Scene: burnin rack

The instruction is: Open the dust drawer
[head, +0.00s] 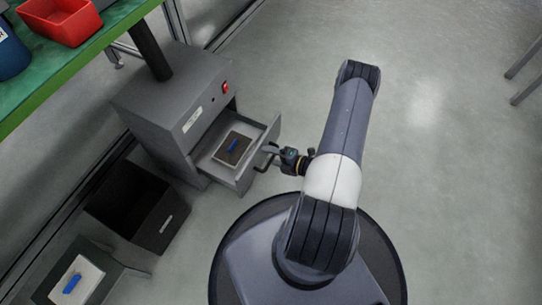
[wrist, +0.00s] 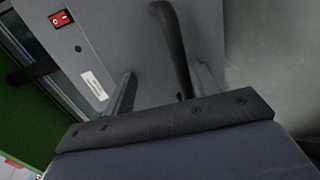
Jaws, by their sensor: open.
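The dust drawer (head: 246,177) sticks out of the front of the grey cabinet (head: 181,110), standing open. Inside it lies a dark square panel with a pale border (head: 233,149) and a blue piece (head: 233,146) on top. My gripper (head: 267,158) is at the drawer's front, on its right side in the head view. In the wrist view my gripper (wrist: 163,82) is open, with a dark curved bar (wrist: 179,50), apparently the drawer handle, between its fingers. Whether the fingers touch it is unclear. The cabinet's red switch (wrist: 61,18) and white label (wrist: 93,84) also show there.
A black open bin (head: 163,216) stands left of the drawer. A grey box with a white panel and blue piece (head: 76,278) is at the lower left. A green-edged shelf (head: 75,72) with a red tray (head: 60,20) is upper left.

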